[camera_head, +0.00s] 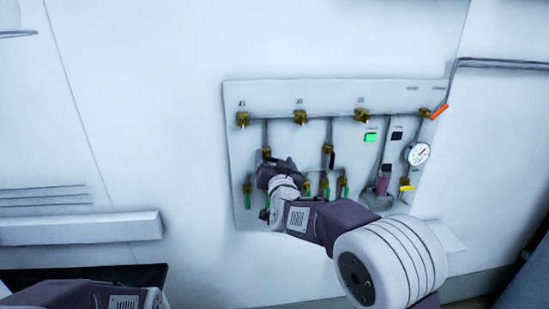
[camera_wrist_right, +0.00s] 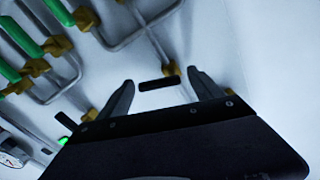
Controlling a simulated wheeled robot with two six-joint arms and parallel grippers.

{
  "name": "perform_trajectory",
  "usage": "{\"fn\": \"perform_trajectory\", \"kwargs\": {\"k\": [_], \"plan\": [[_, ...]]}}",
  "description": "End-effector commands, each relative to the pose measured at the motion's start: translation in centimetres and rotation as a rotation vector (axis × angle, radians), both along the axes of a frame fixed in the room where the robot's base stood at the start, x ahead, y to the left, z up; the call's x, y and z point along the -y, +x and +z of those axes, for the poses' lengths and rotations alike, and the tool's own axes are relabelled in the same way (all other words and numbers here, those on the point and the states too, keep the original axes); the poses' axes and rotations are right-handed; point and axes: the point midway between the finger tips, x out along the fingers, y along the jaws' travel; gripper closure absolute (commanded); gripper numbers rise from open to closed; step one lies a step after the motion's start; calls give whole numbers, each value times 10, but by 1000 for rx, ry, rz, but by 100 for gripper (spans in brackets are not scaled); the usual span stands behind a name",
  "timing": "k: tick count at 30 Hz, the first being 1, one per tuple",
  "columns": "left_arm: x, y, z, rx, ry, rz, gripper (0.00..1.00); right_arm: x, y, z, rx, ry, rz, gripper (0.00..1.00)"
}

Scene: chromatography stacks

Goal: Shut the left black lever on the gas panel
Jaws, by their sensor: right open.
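The gas panel (camera_head: 290,93) is a pale board on the wall with brass valves, grey pipes and levers. The left black lever (camera_wrist_right: 159,83) shows in the right wrist view as a short dark bar in the gap between my fingers. In the head view its brass valve (camera_head: 267,152) is just above my gripper, which partly hides the lever. My right gripper (camera_head: 270,174) is open in front of the panel; its two dark fingertips stand either side of the lever, with gaps visible. I cannot tell the depth between them. My left gripper is not in view; only my left arm shows at bottom left.
The right black lever (camera_head: 330,159) hangs downward to the right. Several green levers (camera_wrist_right: 30,46) sit along the lower row, close to my gripper. A round gauge (camera_head: 417,153), a yellow lever (camera_head: 406,188) and an orange lever (camera_head: 440,111) are at the panel's right.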

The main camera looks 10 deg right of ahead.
Motion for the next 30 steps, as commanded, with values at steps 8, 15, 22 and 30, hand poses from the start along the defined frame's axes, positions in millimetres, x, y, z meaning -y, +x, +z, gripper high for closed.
{"fn": "perform_trajectory", "kwargs": {"k": [8,15,22,30], "plan": [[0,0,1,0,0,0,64,0,7,0,0,-1,0,25],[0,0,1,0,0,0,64,0,6,0,0,-1,0,77],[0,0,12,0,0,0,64,1,6,6,-1,-128,0,87],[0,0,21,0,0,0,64,1,6,7,0,-343,-1,87]]}}
